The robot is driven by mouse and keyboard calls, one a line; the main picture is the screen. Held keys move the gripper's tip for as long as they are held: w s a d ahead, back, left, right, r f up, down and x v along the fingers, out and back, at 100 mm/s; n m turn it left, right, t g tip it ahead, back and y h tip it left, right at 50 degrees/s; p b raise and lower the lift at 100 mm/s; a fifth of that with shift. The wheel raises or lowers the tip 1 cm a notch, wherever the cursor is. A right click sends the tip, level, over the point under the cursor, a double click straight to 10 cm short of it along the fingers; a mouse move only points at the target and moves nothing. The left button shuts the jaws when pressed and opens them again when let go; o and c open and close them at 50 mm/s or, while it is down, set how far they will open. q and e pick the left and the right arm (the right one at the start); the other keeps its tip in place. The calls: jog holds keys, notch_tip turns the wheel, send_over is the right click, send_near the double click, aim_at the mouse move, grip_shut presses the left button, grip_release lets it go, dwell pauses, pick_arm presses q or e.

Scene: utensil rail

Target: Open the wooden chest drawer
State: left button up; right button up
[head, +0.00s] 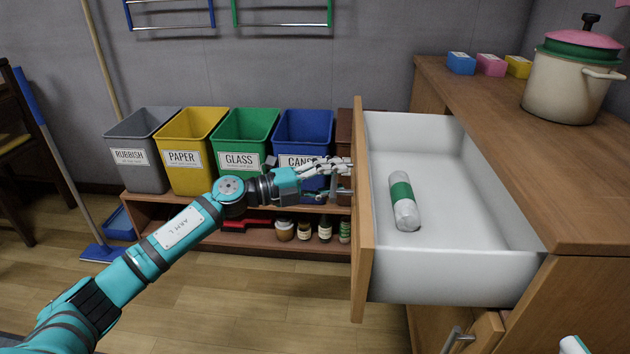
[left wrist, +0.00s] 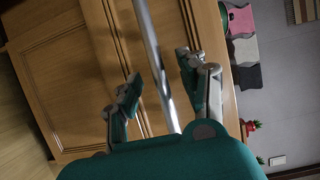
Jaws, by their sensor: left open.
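The wooden chest (head: 578,222) stands at the right in the head view. Its drawer (head: 362,250) is pulled well out, and its white inside shows. A white roll with a green band (head: 402,200) lies in the drawer. My left gripper (head: 345,178) is at the outer face of the drawer front, by the handle. In the left wrist view, the metal bar handle (left wrist: 153,50) passes between the two spread fingers of my left gripper (left wrist: 160,82). The fingers look apart from the bar. My right gripper is not in view.
Grey, yellow, green and blue bins (head: 302,138) stand on a low shelf behind my left arm. Jars (head: 304,230) sit on its lower level. A pot (head: 567,85) and small boxes (head: 490,65) stand on the chest top. The floor (head: 240,295) in front is clear.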

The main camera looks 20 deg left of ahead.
pick_arm(q)
jog(key=v, duration=1.1)
jog(key=shift+s, duration=0.15)
jog(key=shift+a, duration=0.2)
